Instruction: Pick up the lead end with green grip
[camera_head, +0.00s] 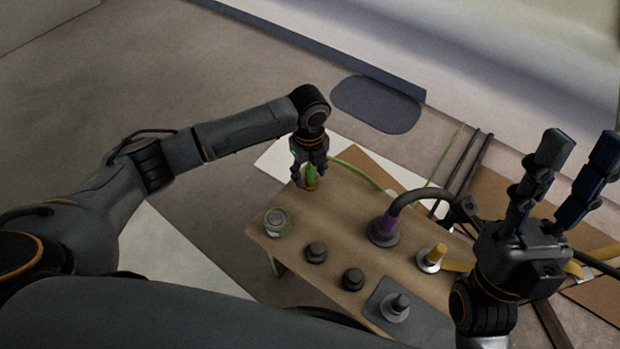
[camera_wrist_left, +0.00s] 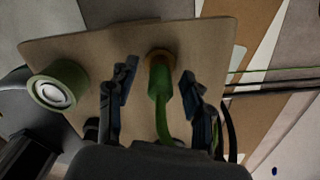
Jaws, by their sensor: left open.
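The lead end with green grip (camera_head: 310,174) stands at the far left corner of the brown table, its green cable running off to the right. In the left wrist view the green grip (camera_wrist_left: 159,78) lies between the two fingers, with an orange-brown ring at its end. My left gripper (camera_head: 310,180) is open around it, with a gap visible on both sides. The left gripper's fingers also show in the left wrist view (camera_wrist_left: 158,92). My right gripper (camera_head: 560,185) is raised at the right, fingers pointing up and spread, with nothing between them.
On the table (camera_head: 340,215) are a green-rimmed round jar (camera_head: 276,222), black knobs (camera_head: 316,253), a purple-gripped lead end (camera_head: 383,229), a yellow-gripped one (camera_head: 433,257) and a grey plate with a dark peg (camera_head: 394,307). A dark mat (camera_head: 377,104) lies on the floor beyond.

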